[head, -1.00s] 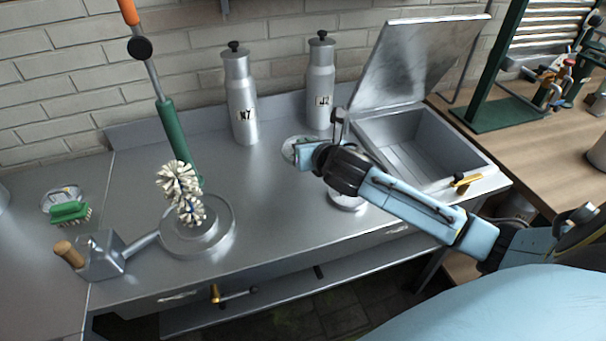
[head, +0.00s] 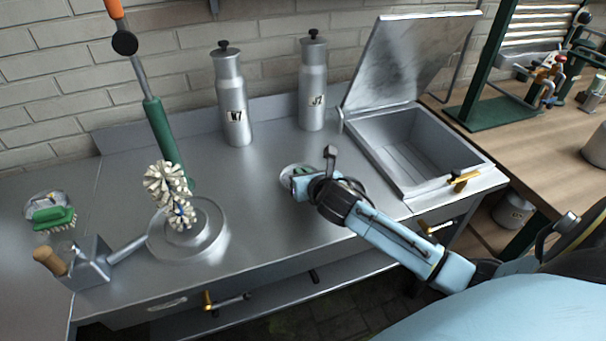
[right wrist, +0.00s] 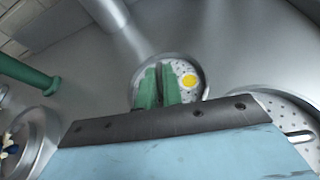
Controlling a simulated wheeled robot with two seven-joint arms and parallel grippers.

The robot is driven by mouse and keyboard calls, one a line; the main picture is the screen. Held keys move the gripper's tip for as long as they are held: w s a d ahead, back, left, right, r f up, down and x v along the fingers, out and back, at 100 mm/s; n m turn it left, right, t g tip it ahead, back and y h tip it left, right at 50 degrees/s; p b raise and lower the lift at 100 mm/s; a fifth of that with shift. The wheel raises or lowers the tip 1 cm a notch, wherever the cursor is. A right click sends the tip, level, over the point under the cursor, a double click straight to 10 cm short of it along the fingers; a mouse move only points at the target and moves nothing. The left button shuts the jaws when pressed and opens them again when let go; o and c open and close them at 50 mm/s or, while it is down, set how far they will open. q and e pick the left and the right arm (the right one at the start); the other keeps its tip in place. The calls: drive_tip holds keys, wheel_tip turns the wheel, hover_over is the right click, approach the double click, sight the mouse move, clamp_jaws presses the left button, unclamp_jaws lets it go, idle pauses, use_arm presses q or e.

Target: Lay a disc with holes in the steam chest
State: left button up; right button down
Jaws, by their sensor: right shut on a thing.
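A round metal disc with small holes and a yellow mark (right wrist: 190,80) is at my right gripper's green fingers (right wrist: 158,88), which are shut on it. In the head view the disc (head: 287,174) shows partly behind my right gripper (head: 303,184), over the middle of the steel bench. I cannot tell how high it is above the bench. A second holed disc with a slot (right wrist: 284,106) lies at the right in the wrist view; my arm hides it in the head view. The steam chest (head: 440,187) stands open to the right, its lid (head: 408,62) raised. My left gripper is not in view.
Two metal bottles, W7 (head: 233,105) and J7 (head: 312,90), stand at the back. A round base with white brushes (head: 168,190) and a green brush (head: 52,217) are at left. A green post frame (head: 490,85) stands right of the chest.

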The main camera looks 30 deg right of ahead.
drive_tip(key=c, duration=1.5)
unclamp_jaws()
drive_tip(key=shift+c, duration=0.2)
drive_tip(key=shift+r, duration=0.1)
